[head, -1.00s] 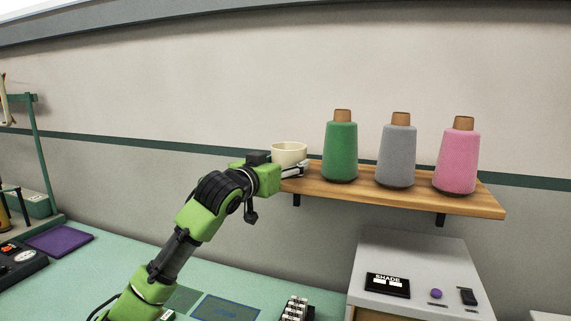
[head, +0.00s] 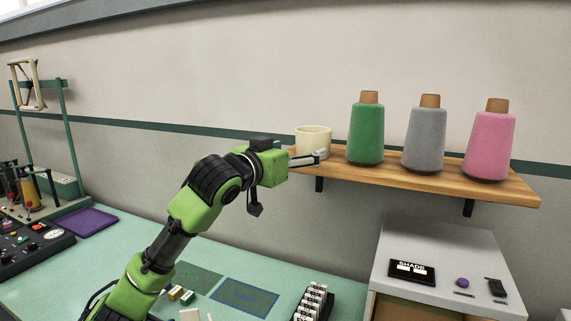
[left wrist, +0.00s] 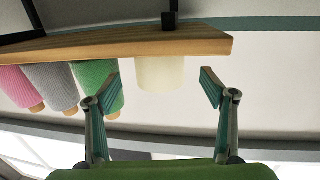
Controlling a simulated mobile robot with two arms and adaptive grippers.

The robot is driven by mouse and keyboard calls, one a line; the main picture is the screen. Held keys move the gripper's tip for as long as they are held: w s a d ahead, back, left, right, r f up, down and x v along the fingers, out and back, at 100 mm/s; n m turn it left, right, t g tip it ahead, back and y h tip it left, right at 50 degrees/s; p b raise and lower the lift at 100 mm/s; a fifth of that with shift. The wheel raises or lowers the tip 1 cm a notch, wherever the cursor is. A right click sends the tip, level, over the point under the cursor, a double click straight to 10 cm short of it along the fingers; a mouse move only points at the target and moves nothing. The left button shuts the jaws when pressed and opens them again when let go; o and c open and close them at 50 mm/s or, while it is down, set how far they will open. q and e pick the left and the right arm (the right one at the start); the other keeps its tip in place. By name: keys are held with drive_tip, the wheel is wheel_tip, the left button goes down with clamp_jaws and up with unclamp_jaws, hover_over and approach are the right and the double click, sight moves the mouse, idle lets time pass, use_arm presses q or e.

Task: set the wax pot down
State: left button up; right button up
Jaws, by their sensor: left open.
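The wax pot (head: 313,139) is a cream, round, open-topped pot. It stands upright at the left end of the wooden shelf (head: 430,182), left of the green yarn cone. My left gripper (head: 312,158) reaches in from the left, with one finger in front of the pot; the other is hidden. In the left wrist view, which is upside down, the pot (left wrist: 160,73) shows between the two spread fingers of the left gripper (left wrist: 158,88), with a gap on each side. The left gripper is open and empty. My right gripper is not in view.
Green (head: 366,130), grey (head: 425,137) and pink (head: 489,143) yarn cones stand along the shelf right of the pot. A grey cabinet (head: 440,245) is below. The green bench (head: 110,250) carries a purple mat (head: 91,222) and a control panel (head: 30,250) at left.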

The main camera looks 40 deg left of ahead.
use_arm(q)
drive_tip(key=s, duration=0.1)
drive_tip(key=s+b, duration=0.1)
drive_tip(key=s, duration=0.3)
drive_tip(key=shift+s+d+r, duration=0.15)
drive_tip(key=shift+s+d, duration=0.05)
drive_tip(key=shift+d, duration=0.05)
